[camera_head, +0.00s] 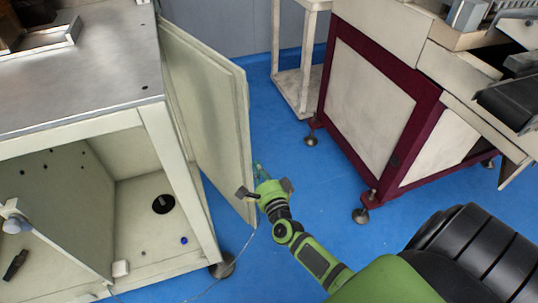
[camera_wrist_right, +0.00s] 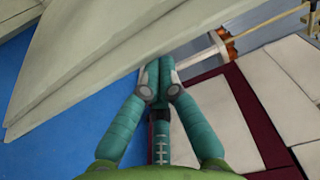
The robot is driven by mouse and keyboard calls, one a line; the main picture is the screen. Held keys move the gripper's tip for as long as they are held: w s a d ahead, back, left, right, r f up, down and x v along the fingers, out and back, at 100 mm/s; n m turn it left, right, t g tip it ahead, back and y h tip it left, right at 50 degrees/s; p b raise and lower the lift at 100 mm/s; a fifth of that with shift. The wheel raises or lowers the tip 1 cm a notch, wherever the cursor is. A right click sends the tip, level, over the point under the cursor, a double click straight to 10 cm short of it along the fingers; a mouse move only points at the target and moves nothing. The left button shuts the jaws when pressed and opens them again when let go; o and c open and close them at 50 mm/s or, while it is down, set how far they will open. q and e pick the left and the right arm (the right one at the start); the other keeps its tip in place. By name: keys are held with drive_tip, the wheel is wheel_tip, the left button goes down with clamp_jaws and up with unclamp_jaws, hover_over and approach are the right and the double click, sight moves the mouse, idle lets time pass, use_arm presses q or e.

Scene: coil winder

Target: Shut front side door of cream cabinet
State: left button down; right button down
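The cream cabinet (camera_head: 175,165) stands at the left with a grey metal top. A tall cream door panel (camera_head: 205,110) stands out from its right side, apart from the cabinet's near corner post. My right gripper (camera_head: 258,172) is beside the panel's free edge, low down. In the right wrist view its teal fingers (camera_wrist_right: 158,78) are together with nothing seen between them. Their tips are by the edge of the cream panel (camera_wrist_right: 90,60); I cannot tell whether they touch it. My left gripper is not in view.
The cabinet's near side is open, showing a dark round hole (camera_head: 163,204) in its floor. A maroon-framed machine (camera_head: 370,100) stands at the right, with a cream stand (camera_head: 300,85) behind. Blue floor (camera_head: 290,150) is clear between cabinet and machine.

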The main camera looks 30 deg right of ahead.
drive_tip(key=a, duration=1.1)
drive_tip(key=shift+a, duration=0.3)
drive_tip(key=shift+s, duration=0.1)
